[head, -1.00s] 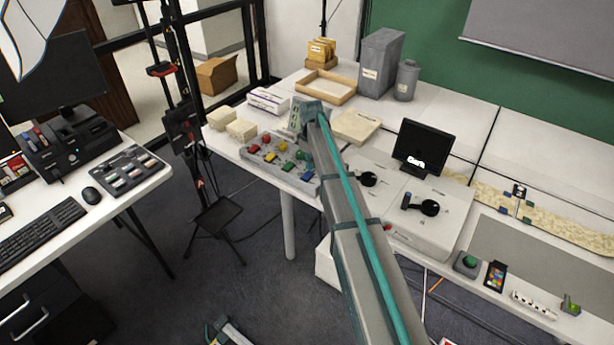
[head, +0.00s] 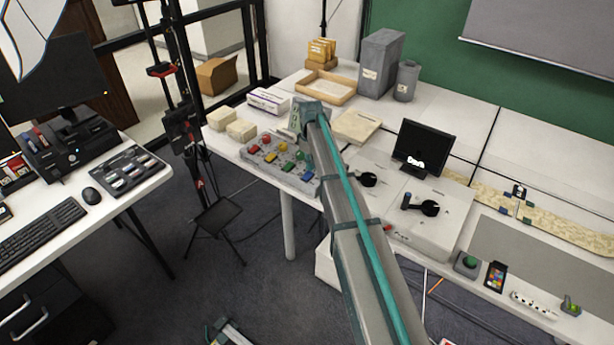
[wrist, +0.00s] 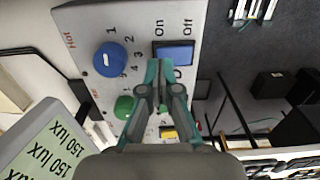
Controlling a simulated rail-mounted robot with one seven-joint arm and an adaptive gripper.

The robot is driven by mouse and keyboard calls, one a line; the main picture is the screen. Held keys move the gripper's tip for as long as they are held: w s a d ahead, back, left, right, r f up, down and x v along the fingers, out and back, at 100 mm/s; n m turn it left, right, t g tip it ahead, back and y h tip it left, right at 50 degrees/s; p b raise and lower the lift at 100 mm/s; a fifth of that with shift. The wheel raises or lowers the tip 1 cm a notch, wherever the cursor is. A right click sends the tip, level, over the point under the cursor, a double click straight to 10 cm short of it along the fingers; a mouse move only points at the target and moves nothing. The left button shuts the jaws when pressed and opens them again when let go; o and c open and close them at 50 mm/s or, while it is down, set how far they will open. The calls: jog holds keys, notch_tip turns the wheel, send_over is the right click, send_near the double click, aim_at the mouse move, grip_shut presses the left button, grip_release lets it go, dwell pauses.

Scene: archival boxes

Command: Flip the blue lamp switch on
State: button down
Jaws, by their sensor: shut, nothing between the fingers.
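The blue lamp switch (wrist: 177,54) is a rectangular rocker on a grey control panel (wrist: 140,24), with "On" and "Off" printed beside it in the wrist view. I cannot tell which side is pressed in. My gripper (wrist: 160,68) is shut and empty. Its teal fingertips overlap the lower edge of the switch in the wrist view, and I cannot tell whether they touch it. The blue knob (wrist: 110,60) is left of the fingertips. In the head view the panel (head: 262,164) stands at the table's front edge, and my arm hides the gripper and part of the panel.
A green knob (wrist: 124,107) and a yellow switch (wrist: 168,132) lie lower in the wrist view. A "150 lux" display (wrist: 40,145) is at lower left. Pale boxes (head: 241,130) stand left of the panel, and a flat beige box (head: 357,126) lies behind it.

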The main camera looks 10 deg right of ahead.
aim_at(310, 172)
jog(key=shift+f+b, duration=0.35)
jog(key=shift+f, duration=0.7)
dwell(0.7)
jog(key=shift+r, duration=0.1)
jog(key=shift+r+p, duration=1.65)
jog(key=shift+r, duration=1.3)
